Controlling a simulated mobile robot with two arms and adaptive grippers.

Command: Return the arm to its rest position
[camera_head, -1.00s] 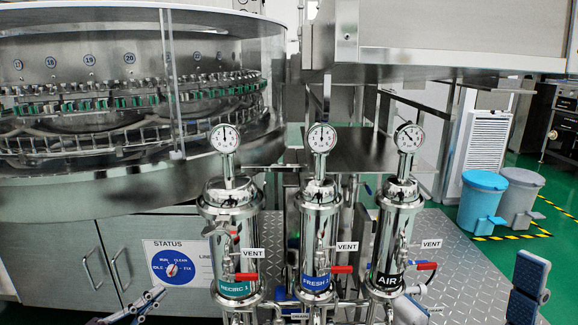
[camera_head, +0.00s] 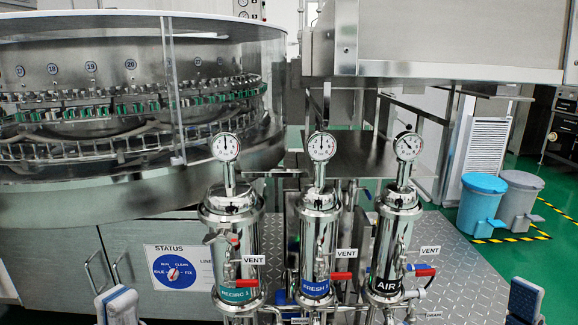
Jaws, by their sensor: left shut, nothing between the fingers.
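My left gripper (camera_head: 117,304) is at the bottom edge of the head view, left of centre. It shows as a blue and grey shape, cut off by the frame. It is shut and empty, below the white STATUS panel (camera_head: 207,264) and apart from it. The panel's round blue dial has a small knob (camera_head: 173,274) in the middle, with nothing on it. At the lower right edge is a similar blue part of my right arm (camera_head: 525,300), also cut off. Its fingers cannot be made out.
The rotary washer (camera_head: 80,195) is behind at left. Blue and grey bins (camera_head: 481,203) stand at right on green floor.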

